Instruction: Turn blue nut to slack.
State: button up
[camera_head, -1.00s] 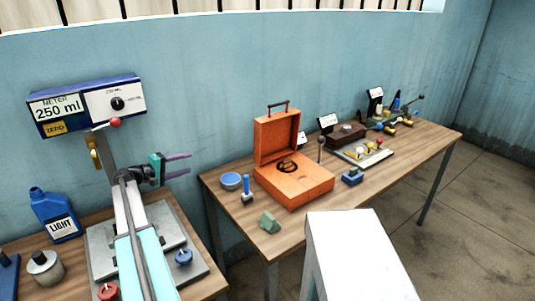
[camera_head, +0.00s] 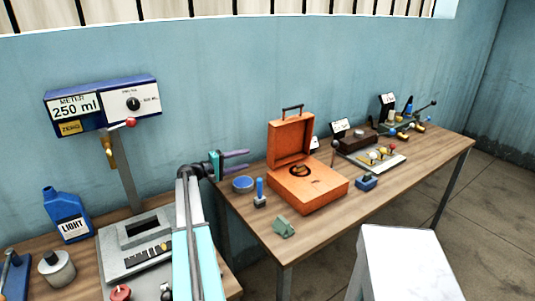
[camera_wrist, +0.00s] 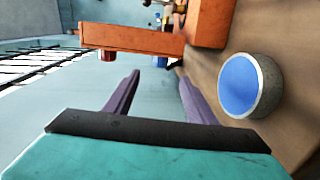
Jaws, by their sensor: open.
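My gripper (camera_head: 238,160) has two purple fingers. It is in front of the blue wall, above the left end of the long table, and points right. In the wrist view my gripper (camera_wrist: 155,92) shows its fingers spread with nothing between them. No blue nut can be made out for certain now. A blue-topped knob stood on the grey metal plate (camera_head: 110,265) in the earlier head view; my arm now covers that area. A round grey dish with a blue top (camera_head: 243,184) stands below the gripper; it is large in the wrist view (camera_wrist: 238,85), beside the fingers.
An open orange case (camera_head: 320,192) stands right of the dish. A blue-handled tool (camera_head: 260,190) and a green block (camera_head: 284,228) lie near the table's front. A meter box (camera_head: 105,105), blue LIGHT bottle (camera_head: 68,215) and red knob (camera_head: 121,293) are at left. A white-topped block (camera_head: 405,262) is in front.

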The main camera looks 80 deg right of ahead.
jog(key=shift+p+x, duration=2.5)
jog(key=shift+x, duration=4.2)
jog(key=shift+f, duration=0.1)
